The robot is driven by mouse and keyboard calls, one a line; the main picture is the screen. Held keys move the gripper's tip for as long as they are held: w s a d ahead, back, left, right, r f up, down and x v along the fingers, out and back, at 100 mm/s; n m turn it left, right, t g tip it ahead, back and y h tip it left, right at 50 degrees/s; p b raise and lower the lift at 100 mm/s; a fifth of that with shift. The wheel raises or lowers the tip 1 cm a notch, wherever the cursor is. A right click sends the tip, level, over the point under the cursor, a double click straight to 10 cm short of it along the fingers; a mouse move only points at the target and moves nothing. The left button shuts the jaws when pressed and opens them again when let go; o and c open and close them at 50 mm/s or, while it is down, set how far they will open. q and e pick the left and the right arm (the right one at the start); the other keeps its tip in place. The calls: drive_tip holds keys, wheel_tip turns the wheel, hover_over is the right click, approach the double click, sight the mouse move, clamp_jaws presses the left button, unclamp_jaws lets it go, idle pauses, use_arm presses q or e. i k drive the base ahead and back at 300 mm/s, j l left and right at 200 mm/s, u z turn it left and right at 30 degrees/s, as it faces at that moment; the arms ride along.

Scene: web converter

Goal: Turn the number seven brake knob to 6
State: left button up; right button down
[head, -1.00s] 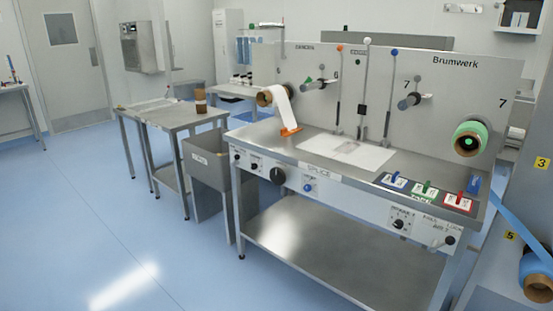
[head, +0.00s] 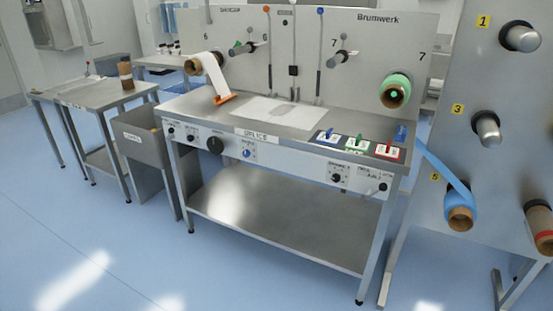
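The splice bench's front panel (head: 285,160) carries several knobs. A small black knob (head: 336,178) sits below a small label on the right part of the panel. The label seems to read as a brake label, but its number and the dial setting are too small to read. Another dark knob (head: 383,187) is at the panel's right end. A large black knob (head: 215,145) and a blue knob (head: 247,153) are left of centre. A "7" is printed on the upright board near the green roll (head: 397,90). Neither gripper is in view.
A rack (head: 480,130) with numbered spindles stands close on the right, with a blue web (head: 445,170) running to the bench. A grey bin (head: 138,150) and a side table (head: 92,97) stand left. The blue floor in front is clear.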

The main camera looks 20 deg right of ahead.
sight(336, 177)
drive_tip(key=z, duration=1.55)
drive_tip(key=i+j, duration=0.1)
drive_tip(key=i, duration=0.6)
